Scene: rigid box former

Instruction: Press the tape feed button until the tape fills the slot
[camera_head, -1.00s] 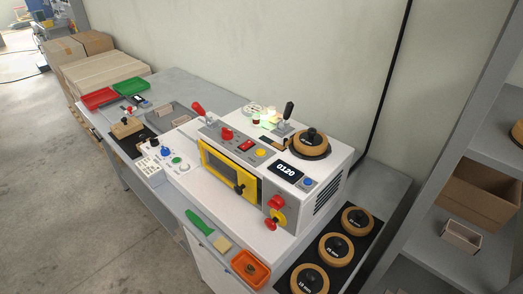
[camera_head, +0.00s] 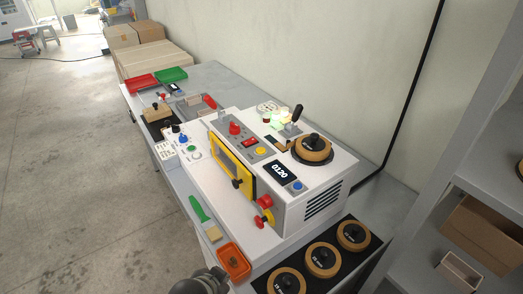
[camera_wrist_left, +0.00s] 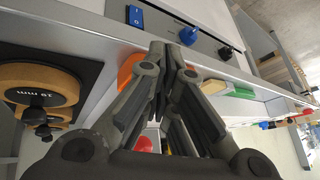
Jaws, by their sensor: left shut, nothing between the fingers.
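The white tape machine (camera_head: 300,212) stands on the bench in the head view. Its display (camera_head: 279,171) reads 0120, with a blue button (camera_head: 297,186) just right of it. A yellow button (camera_head: 261,151) and a red switch (camera_head: 249,142) are on its grey top panel. No label legible here tells which one feeds tape. A tape roll (camera_head: 312,149) sits on top; I cannot make out tape in a slot. My left gripper (camera_wrist_left: 172,52) is shut and empty in the left wrist view, below the bench edge. A dark part of my arm shows at the head view's bottom edge. My right gripper is unseen.
Along the bench front lie an orange tray (camera_head: 234,262), a sponge (camera_head: 213,234) and a green-handled tool (camera_head: 198,208). Several spare tape rolls lie on a black mat (camera_head: 345,262). A shelf (camera_head: 480,150) stands at right. Open floor is at left.

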